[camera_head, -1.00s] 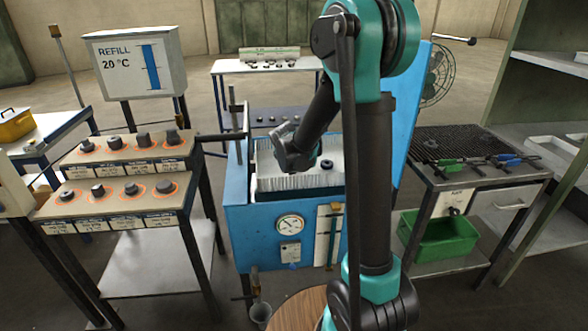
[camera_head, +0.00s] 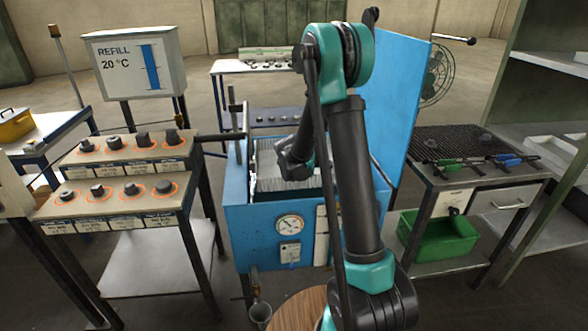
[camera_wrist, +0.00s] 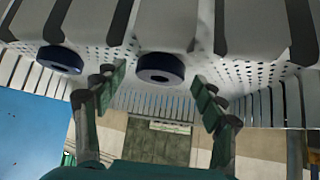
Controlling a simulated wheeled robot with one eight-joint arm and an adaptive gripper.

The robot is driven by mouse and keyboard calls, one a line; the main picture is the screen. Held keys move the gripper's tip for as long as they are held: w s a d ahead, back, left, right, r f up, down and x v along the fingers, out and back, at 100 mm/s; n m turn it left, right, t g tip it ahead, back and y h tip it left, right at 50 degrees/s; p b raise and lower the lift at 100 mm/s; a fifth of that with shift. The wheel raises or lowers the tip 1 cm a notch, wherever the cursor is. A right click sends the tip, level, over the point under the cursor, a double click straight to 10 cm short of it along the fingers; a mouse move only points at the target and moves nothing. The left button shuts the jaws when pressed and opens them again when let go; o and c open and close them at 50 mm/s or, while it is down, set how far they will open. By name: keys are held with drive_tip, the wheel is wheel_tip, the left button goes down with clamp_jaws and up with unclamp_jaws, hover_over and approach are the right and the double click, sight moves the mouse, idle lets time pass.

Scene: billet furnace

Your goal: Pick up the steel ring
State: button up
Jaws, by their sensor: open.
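Two dark blue-grey rings show in the wrist view: one ring (camera_wrist: 160,68) in the middle, and another ring (camera_wrist: 60,59) to the left. Both sit at the perforated pale metal surface with the wide slats. I cannot tell which is the steel ring. My gripper (camera_wrist: 160,90) is open and empty, its two green-padded fingers apart. The middle ring lies ahead, roughly in line with the gap, not clasped. In the head view my gripper (camera_head: 292,168) is inside the blue furnace box (camera_head: 262,225); my arm hides much of the interior, and no ring shows there.
The furnace's raised blue lid (camera_head: 405,100) stands right of my arm. A grill table (camera_head: 470,150) with tools and a green bin (camera_head: 440,238) are at right. A wooden round top (camera_head: 300,310) is in front.

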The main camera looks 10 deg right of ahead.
drive_tip(key=shift+w+f, duration=0.1)
drive_tip(key=shift+c, duration=0.6)
drive_tip(key=c, duration=1.4)
drive_tip(key=shift+c, duration=0.3)
